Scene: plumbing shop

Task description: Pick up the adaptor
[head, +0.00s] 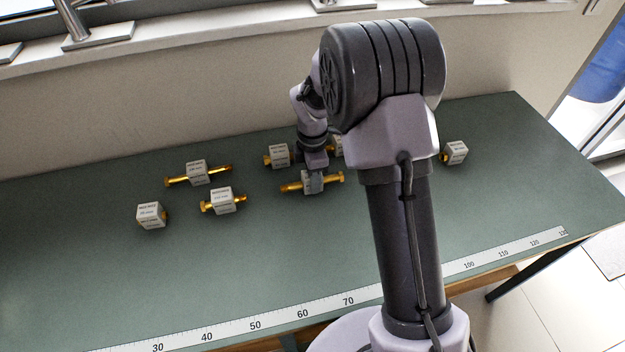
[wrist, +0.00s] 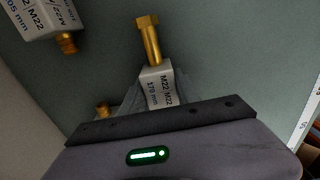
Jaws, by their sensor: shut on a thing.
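The adaptor (wrist: 158,88) is a white labelled block with brass ends; its label reads M22 M22 and what looks like 170 mm. In the head view the same adaptor (head: 331,178) lies among several similar pieces on the green bench, with a brass end showing on each side. My gripper (head: 314,181) points down onto its block. In the wrist view my gripper (wrist: 150,92) is shut on the white block, with one brass end sticking out beyond it. I cannot tell whether the adaptor is clear of the bench.
Other adaptors stand close by: one (head: 279,155) just behind, one (head: 222,200) to the left, one (head: 197,172) farther left, and a short one (head: 151,215) at far left. Another (head: 455,152) is at the right. A ruler (head: 325,307) runs along the front edge of the bench (head: 80,265).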

